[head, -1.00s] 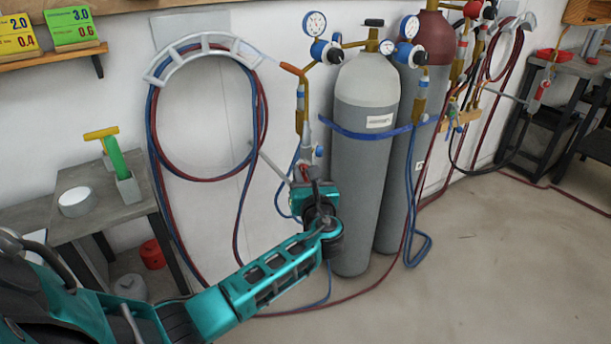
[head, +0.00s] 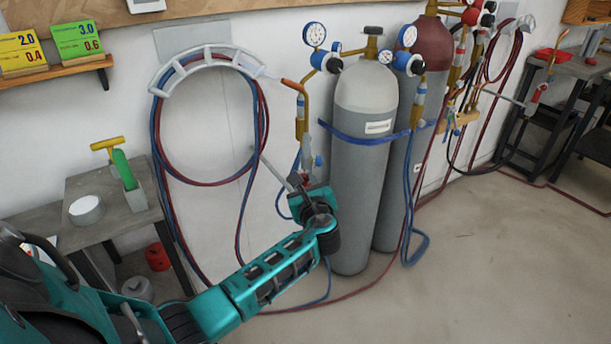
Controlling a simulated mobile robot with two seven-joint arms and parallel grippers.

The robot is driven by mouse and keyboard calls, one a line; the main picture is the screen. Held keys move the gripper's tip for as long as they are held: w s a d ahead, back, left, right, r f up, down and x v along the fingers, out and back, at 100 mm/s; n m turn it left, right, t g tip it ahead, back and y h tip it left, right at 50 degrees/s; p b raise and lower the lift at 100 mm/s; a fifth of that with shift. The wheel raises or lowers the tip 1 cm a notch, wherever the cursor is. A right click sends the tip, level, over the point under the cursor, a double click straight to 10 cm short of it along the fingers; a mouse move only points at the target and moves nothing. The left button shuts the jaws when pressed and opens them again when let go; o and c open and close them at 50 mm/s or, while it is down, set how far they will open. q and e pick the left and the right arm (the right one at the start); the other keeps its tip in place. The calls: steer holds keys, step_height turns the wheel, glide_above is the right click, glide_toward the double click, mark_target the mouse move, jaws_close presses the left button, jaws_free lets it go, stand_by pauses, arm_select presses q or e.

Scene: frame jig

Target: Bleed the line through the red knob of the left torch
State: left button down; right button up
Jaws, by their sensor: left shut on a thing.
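The left torch (head: 301,118) stands upright, left of the grey cylinder, with an orange tip, a brass neck and a grey lower body. Its blue knob (head: 319,161) shows on the right side of the lower body. The red knob of this torch is not visible; my gripper covers that area. My left gripper (head: 299,181) is at the bottom of the torch, its dark fingers closed and tilted to the left. What lies between the fingers is too small and covered to see clearly. My right gripper is out of view.
A grey cylinder (head: 362,200) with a gauge (head: 315,34) and a maroon-topped cylinder (head: 428,70) stand right of the torch. Red and blue hoses hang from a wall hanger (head: 205,57). A small table (head: 120,215) stands at left. The floor at right is clear.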

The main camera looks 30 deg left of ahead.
arm_select(q)
steer(key=shift+r+n+h+p, duration=0.15)
steer(key=shift+n+h+p, duration=0.25)
steer(key=shift+n+p, duration=0.5)
steer(key=c, duration=0.9)
jaws_free()
steer(key=shift+o, duration=0.2)
steer(key=v, duration=1.3)
